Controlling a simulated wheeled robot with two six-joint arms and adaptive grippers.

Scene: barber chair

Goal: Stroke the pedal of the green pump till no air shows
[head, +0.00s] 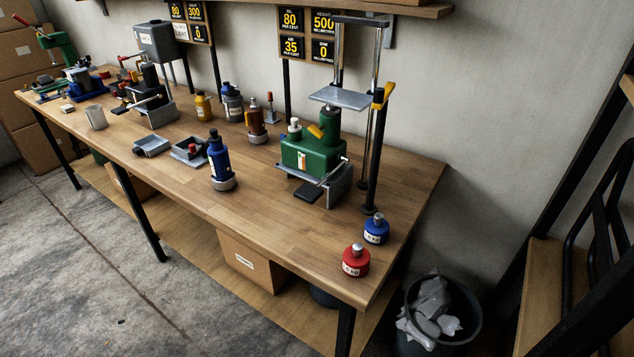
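The green pump (316,154) stands on a grey base toward the right end of the wooden workbench. A dark flat pad (307,194), which looks like its pedal, sits low at the front of the base. A silver bar (334,171) slants across the base's right side. A yellow part and a white-topped cap sit on the pump's body. Above the pump, a panel labelled AIR (292,47) reads 35 per cent. The panel above it (290,19) reads 80 per cent. Neither of my grippers is in view.
A tall post frame with a grey plate (342,98) rises behind the pump. A red bottle (355,261) and blue bottle (375,229) stand near the right front corner. A dark blue bottle (219,162) stands left of the pump. A bin (437,312) is on the floor.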

